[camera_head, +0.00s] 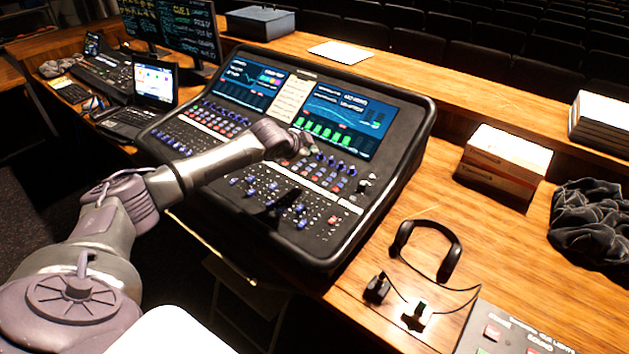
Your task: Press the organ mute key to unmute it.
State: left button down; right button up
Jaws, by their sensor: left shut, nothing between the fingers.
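The mixing desk (375,220) is a large black console with faders, rows of coloured keys and two lit screens. My left arm reaches in from the left across the console. My left gripper (308,146) is shut and empty, over the upper middle of the console just below the right screen (345,112). I cannot tell whether its tips touch a key. Rows of blue and red keys (335,170) lie to the right of and below the gripper. The labels are too small to read, so I cannot tell which key is the organ mute; the arm hides part of the panel.
Headphones (428,240) with a cable lie on the wooden desk right of the console. Boxes (502,160), a dark cloth (592,222) and a switch panel (510,330) are further right. A laptop (150,95) and monitors (190,30) stand at left.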

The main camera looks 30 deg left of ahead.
pick_arm(q)
jog(key=b, duration=0.6)
send_over(318, 174)
jog(key=s, duration=0.3)
notch_tip(318, 174, down, 6)
jog(key=shift+s, duration=0.15)
jog(key=shift+f, duration=0.9)
jog(key=shift+f, duration=0.15)
jog(key=shift+w+f, duration=0.2)
jog(key=shift+f, duration=0.1)
jog(key=shift+f, duration=0.25)
jog(key=shift+r, duration=0.1)
jog(key=shift+s+r+p, duration=0.1)
jog(key=shift+r+p, duration=0.5)
jog(key=shift+p, duration=0.1)
